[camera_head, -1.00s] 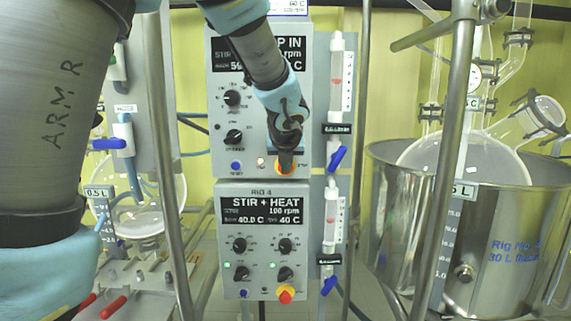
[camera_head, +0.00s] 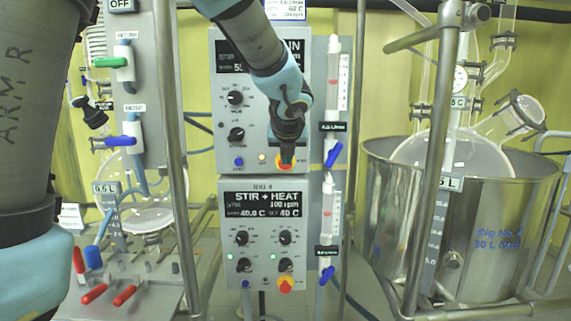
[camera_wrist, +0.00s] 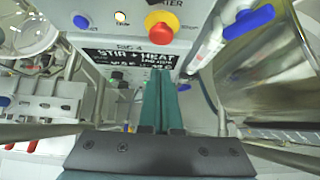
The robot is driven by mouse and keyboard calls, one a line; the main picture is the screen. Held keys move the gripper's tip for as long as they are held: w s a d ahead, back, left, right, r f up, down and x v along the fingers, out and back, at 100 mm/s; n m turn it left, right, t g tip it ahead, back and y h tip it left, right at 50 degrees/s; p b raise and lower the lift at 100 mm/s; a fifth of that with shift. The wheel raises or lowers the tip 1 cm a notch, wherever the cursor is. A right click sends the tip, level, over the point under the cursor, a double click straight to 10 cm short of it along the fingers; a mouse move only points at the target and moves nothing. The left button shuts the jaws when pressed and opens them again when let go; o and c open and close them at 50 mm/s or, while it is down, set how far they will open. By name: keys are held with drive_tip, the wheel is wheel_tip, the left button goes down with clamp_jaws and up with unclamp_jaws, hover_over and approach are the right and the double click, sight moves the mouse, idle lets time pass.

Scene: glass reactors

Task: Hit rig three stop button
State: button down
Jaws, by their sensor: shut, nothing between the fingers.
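The upper control box (camera_head: 224,110) has a red stop button with a yellow collar (camera_head: 287,164) at its lower right; its rig number is hidden or out of frame. My gripper (camera_head: 287,156) is shut and empty, its dark fingertips overlapping this button in the head view. In the wrist view the button (camera_wrist: 160,27) is in full view beyond and above the shut fingertips (camera_wrist: 161,76), apart from them in the picture. I cannot tell the depth gap.
A blue button (camera_head: 238,161) and an amber light sit left of the upper stop button. Flow tubes with blue valves (camera_head: 333,153) flank the boxes at right. A large steel vessel (camera_head: 375,230) stands right, behind metal posts.

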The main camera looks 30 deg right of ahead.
drive_tip(key=v, duration=0.6)
drive_tip(key=shift+s+r, duration=0.15)
drive_tip(key=shift+s, duration=0.1)
drive_tip(key=shift+a, duration=0.1)
idle(0.5)
drive_tip(key=w+a+f+n+g+y, duration=0.1)
drive_tip(key=a+f+n+g+y, duration=0.1)
drive_tip(key=a+f+n, duration=0.65)
drive_tip(key=w+a+f+n+g+y, duration=0.2)
drive_tip(key=a+f+n, duration=0.3)
drive_tip(key=a+n, duration=0.65)
drive_tip(key=s+a+f+n+g, duration=0.1)
drive_tip(key=s+a+f+n, duration=0.3)
drive_tip(key=a+n, duration=0.4)
drive_tip(key=s+a+f+n+g, duration=0.2)
drive_tip(key=s+a+f+n, duration=0.3)
drive_tip(key=a+n, duration=0.3)
drive_tip(key=n, duration=0.4)
drive_tip(key=shift+w, duration=0.1)
